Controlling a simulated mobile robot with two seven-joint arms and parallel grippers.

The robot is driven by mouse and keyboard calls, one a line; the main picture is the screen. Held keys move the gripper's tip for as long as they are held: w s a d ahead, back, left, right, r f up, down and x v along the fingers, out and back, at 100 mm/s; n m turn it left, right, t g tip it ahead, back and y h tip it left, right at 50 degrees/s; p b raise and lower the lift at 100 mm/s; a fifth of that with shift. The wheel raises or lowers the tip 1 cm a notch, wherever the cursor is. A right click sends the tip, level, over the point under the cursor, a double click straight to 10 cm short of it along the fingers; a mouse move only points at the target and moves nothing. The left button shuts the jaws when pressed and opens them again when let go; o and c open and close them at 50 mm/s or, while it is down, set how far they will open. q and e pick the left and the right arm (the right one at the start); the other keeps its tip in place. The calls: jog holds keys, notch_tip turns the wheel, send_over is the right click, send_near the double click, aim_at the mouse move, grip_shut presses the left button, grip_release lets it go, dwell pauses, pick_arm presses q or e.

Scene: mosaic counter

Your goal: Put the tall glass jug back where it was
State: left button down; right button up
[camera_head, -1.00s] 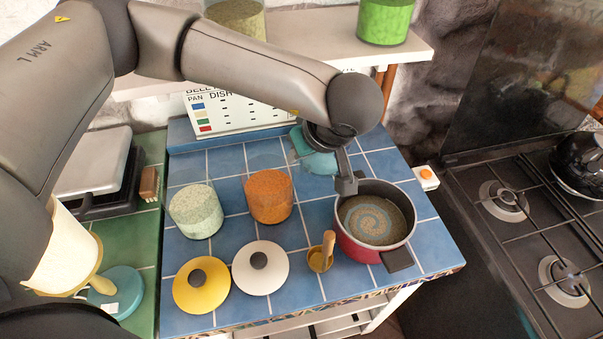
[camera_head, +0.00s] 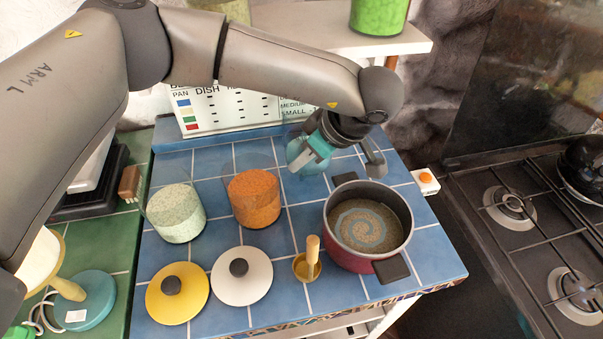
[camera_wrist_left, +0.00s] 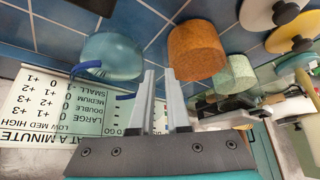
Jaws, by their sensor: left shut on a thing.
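The tall glass jug (camera_head: 306,158) stands at the back of the blue tiled counter, left of and behind the red pot. It is clear, with teal in its lower part. In the left wrist view the jug (camera_wrist_left: 112,55) shows blue handle parts, partly hidden by a finger. My left gripper (camera_head: 348,155) is beside the jug, on its right in the head view. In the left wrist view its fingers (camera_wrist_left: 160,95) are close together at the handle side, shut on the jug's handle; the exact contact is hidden. My right gripper is not in view.
The red pot (camera_head: 372,262) holds swirled contents. Orange (camera_head: 255,200) and pale green (camera_head: 176,213) filled jars stand left of the jug. Yellow (camera_head: 177,297) and white (camera_head: 238,285) lids and a wooden-handled brass cup (camera_head: 308,265) are in front. A printed board (camera_head: 225,112) stands behind.

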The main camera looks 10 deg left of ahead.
aim_at(302, 179)
pick_arm(q)
jog(key=shift+f, duration=2.1)
jog(key=shift+f, duration=0.15)
jog(key=c, duration=0.9)
grip_release()
jog(key=shift+d+r, duration=0.1)
jog(key=shift+r, duration=0.2)
jog(key=v, duration=1.1)
jog(key=shift+d+r, duration=0.2)
jog(key=shift+r, duration=0.05)
jog(key=shift+s, duration=0.1)
